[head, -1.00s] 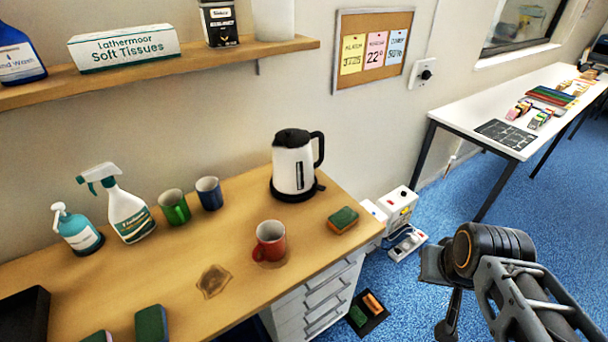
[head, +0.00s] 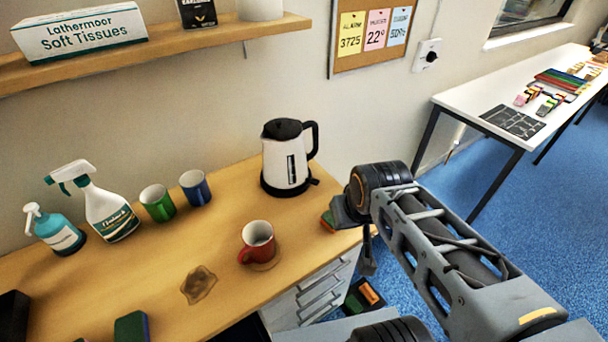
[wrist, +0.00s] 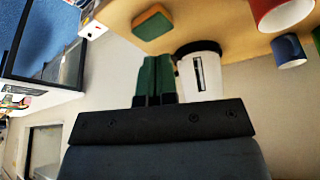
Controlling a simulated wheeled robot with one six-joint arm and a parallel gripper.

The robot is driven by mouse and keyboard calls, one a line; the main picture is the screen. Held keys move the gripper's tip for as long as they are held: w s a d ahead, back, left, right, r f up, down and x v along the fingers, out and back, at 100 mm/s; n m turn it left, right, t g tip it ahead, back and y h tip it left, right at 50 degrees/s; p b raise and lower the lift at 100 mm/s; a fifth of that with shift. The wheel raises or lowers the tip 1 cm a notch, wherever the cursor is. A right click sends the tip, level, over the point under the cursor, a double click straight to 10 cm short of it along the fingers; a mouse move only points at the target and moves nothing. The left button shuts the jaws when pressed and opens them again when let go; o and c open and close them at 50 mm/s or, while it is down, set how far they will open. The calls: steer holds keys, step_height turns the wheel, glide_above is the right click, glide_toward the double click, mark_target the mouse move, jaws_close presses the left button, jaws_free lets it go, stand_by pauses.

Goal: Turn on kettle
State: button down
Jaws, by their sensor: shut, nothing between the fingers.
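The white kettle (head: 286,165) with black lid, handle and base stands upright at the back right of the wooden counter (head: 215,245). A small black part sticks out at the right of its base. In the wrist view, which is upside down, the kettle's white body (wrist: 203,80) shows just beside my gripper (wrist: 157,62). Its green fingers are shut together and empty. In the head view my arm's end is right of and nearer than the kettle, apart from it. The fingers are not clearly visible there.
A green and orange sponge (wrist: 152,22) lies on the counter near my gripper, partly hidden in the head view. A red mug (head: 258,241) stands in front of the kettle. Green (head: 157,203) and blue (head: 195,188) mugs stand left. A wall socket (head: 428,54) is behind.

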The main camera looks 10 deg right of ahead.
steer(key=m+g+h+b, duration=0.2)
steer(key=m+b, duration=0.2)
steer(key=m, duration=0.4)
glide_above(317, 182)
steer(key=s+a, duration=0.2)
steer(key=s, duration=0.1)
steer(key=shift+w+a+f, duration=0.15)
steer(key=shift+w+f, duration=0.05)
steer(key=shift+f, duration=0.1)
steer(key=shift+f, duration=0.1)
steer(key=x, duration=0.6)
steer(key=p+x, duration=0.1)
steer(key=x, duration=0.5)
steer(key=shift+s+a+f+p, duration=0.15)
steer(key=shift+a+f+p, duration=0.05)
steer(key=shift+p, duration=0.1)
steer(key=shift+f, duration=0.7)
